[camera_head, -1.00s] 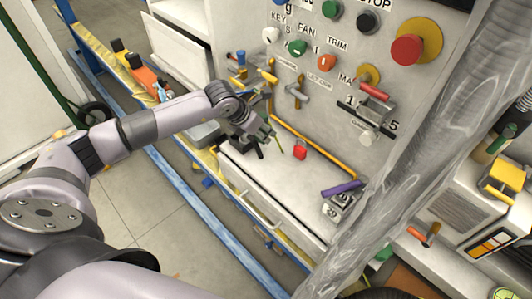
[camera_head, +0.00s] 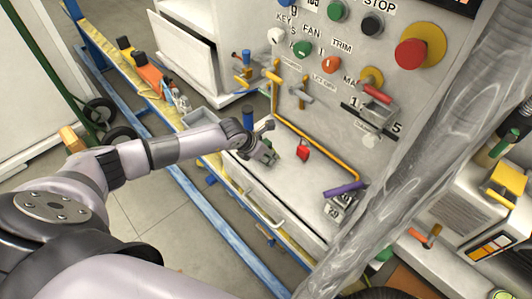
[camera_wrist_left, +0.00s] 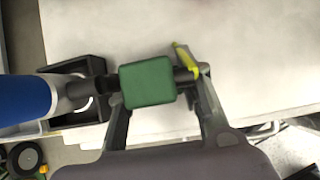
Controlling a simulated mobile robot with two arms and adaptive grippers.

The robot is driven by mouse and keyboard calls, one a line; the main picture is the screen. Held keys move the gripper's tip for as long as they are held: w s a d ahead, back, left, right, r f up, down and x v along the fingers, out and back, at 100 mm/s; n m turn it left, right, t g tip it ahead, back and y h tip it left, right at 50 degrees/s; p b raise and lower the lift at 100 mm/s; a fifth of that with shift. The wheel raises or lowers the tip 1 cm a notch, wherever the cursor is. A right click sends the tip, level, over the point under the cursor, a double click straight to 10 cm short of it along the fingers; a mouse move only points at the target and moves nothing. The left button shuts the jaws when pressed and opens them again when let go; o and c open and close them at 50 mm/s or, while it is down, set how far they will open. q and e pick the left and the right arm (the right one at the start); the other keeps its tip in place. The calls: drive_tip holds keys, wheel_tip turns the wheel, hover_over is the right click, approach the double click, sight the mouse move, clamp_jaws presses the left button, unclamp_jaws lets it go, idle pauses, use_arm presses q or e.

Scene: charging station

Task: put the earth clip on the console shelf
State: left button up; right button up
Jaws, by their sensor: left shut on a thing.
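The earth clip (camera_wrist_left: 148,82) shows in the left wrist view as a green block with dark ends and a yellow-green strip at its right. My left gripper (camera_head: 266,154) is shut on it, with one finger at each end of the block. In the head view the gripper is low over the left part of the white console shelf (camera_head: 297,193), and the clip is mostly hidden there. The shelf surface also shows in the left wrist view (camera_wrist_left: 250,60). I cannot tell whether the clip touches the shelf. My right gripper is not in view.
A red padlock (camera_head: 303,153) is on the shelf, right of the gripper. A purple-handled item (camera_head: 343,191) stands at the right end. A yellow rail (camera_head: 318,149) runs along the back. The shelf's middle is clear.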

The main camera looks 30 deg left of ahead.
use_arm(q)
drive_tip(key=o, duration=0.9)
drive_tip(key=v, duration=1.2)
drive_tip(key=shift+b, duration=0.4)
